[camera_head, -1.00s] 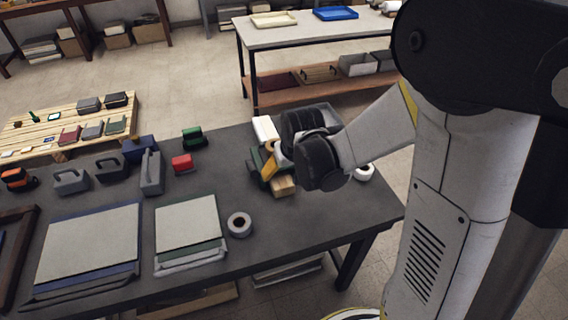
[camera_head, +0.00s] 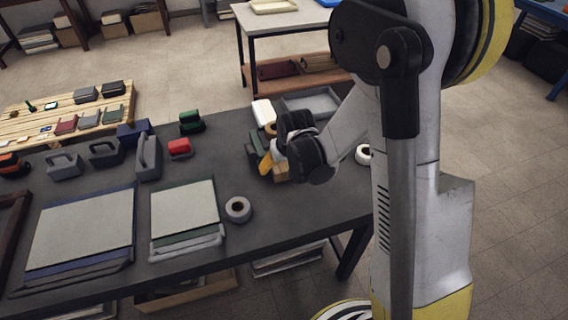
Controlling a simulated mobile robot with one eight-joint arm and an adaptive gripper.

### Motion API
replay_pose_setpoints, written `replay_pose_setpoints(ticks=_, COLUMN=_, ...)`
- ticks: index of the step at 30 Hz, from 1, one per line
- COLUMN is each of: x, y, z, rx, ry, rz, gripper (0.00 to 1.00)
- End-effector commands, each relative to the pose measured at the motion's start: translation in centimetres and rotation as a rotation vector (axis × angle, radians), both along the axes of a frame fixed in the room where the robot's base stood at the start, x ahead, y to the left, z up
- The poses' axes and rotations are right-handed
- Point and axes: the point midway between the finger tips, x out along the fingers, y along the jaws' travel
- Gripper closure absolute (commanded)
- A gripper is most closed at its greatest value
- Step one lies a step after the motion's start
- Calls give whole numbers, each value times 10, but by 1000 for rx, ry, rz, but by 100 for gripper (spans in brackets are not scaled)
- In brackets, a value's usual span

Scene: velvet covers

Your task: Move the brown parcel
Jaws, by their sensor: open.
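The brown parcel looks like the small tan block (camera_head: 281,172) on the dark table, right of its middle. Its upper part is hidden by my wrist and gripper. My gripper (camera_head: 268,149) is just above and left of it, angled down from the black wrist. It is open, but its fingers are small and overlap dark green and yellow shapes. I cannot tell whether they touch the parcel or whether it lies between them.
A white block (camera_head: 263,112) and a grey tray (camera_head: 314,103) are behind my gripper. Tape rolls lie at front (camera_head: 238,209) and right (camera_head: 363,154). Flat covers (camera_head: 184,216) and several handled blocks fill the left side. Bare tabletop (camera_head: 290,215) shows in front of the parcel.

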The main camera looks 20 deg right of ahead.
Motion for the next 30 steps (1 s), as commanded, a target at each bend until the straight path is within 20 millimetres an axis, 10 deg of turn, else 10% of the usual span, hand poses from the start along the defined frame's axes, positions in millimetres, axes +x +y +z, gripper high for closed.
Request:
replay_pose_setpoints(ticks=12, x=3, y=0, z=-7, rx=0, ry=0, rz=0, gripper=12)
replay_pose_setpoints(ticks=19, x=3, y=0, z=-7, rx=0, ry=0, rz=0, gripper=79)
replay_pose_setpoints(ticks=30, x=4, y=0, z=-7, rx=0, ry=0, rz=0, gripper=80)
